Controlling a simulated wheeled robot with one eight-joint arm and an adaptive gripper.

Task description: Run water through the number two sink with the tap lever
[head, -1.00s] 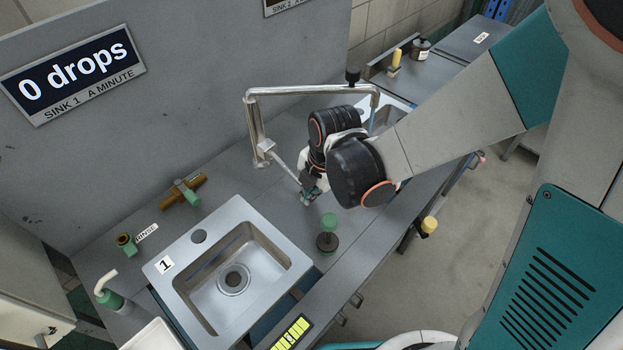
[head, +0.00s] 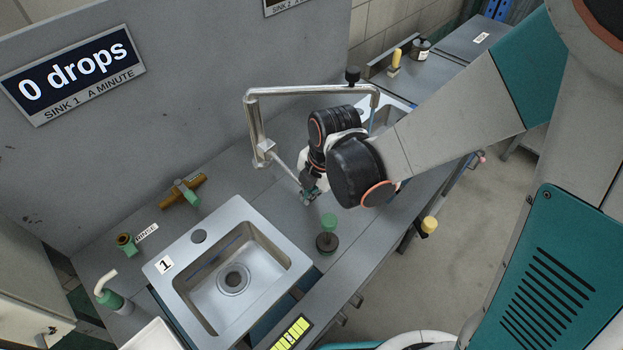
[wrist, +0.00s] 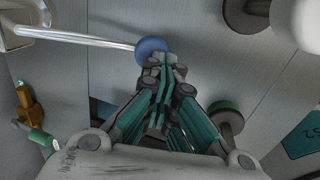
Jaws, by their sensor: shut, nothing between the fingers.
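The tap (head: 300,91) is a tall metal pipe with a swivel-like arm, its spout end over the number two sink (head: 398,110), which is mostly hidden behind my arm. The tap lever (head: 283,166) is a thin metal rod slanting down from the tap's base. In the wrist view, the lever (wrist: 80,37) ends in a blue ball knob (wrist: 152,46). My gripper (head: 310,196) is shut and empty beside the lever's end. In the wrist view my gripper (wrist: 168,62) has its fingertips right at the knob; I cannot tell whether they touch.
Sink 1 (head: 298,263) is at the front left, with a "0 drops" sign (head: 75,75) on the grey wall panel. A green-topped knob (head: 328,230) stands on the counter near my gripper. A brown-and-green valve (head: 183,191) lies by the wall. The sink 2 sign is cut off.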

